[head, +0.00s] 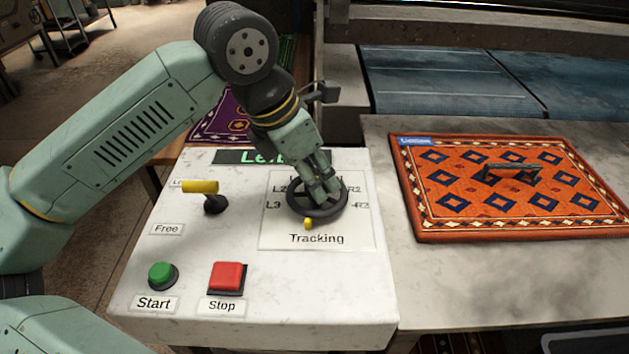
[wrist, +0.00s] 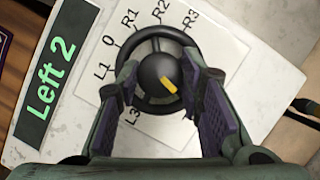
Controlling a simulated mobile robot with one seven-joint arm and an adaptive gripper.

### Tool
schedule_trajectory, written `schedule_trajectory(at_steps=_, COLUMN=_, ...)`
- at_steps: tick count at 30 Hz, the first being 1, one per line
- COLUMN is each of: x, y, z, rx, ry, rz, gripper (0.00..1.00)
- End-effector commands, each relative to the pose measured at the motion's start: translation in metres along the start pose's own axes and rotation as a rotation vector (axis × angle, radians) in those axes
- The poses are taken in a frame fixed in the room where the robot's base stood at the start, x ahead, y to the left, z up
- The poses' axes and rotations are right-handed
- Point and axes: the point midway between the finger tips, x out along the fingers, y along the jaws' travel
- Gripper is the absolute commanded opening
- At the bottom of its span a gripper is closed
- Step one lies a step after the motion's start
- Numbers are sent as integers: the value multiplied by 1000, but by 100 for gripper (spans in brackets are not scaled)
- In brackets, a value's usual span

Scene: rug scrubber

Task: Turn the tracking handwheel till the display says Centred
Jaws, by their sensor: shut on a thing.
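The tracking handwheel (head: 340,207) is a dark wheel on the console's white scale plate, above the word "Tracking". A yellow mark shows at its front edge in the head view. In the wrist view, the wheel (wrist: 160,42) has a dark round middle with a yellow mark pointing lower right. My gripper (head: 322,190) reaches down from above and is shut on the handwheel, with its fingers (wrist: 160,85) on either side of the middle. The green display (wrist: 48,90) reads "Left 2" in the wrist view. My arm partly covers the display (head: 235,157) in the head view.
A lever with a yellow grip (head: 200,187) stands left of the wheel. A green Start button (head: 162,275) and red Stop button (head: 227,277) sit at the front. An orange patterned rug (head: 460,205) with a dark handle (head: 512,172) lies on the right table.

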Motion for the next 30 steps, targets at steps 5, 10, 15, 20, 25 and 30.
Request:
schedule_trajectory(at_steps=5, x=4, y=1, z=0, rx=155, ry=-3, rz=-66, gripper=6)
schedule_trajectory(at_steps=10, x=3, y=2, z=0, rx=304, ry=-4, rz=-129, gripper=6)
schedule_trajectory(at_steps=15, x=2, y=3, z=1, rx=444, ry=-3, rz=-185, gripper=6)
schedule_trajectory(at_steps=20, x=2, y=3, z=1, rx=555, ry=-3, rz=-232, gripper=6)
schedule_trajectory(at_steps=25, x=1, y=4, z=2, rx=643, ry=-3, rz=-267, gripper=6)
schedule_trajectory(at_steps=30, x=1, y=4, z=2, rx=699, ry=-1, rz=-290, gripper=6)
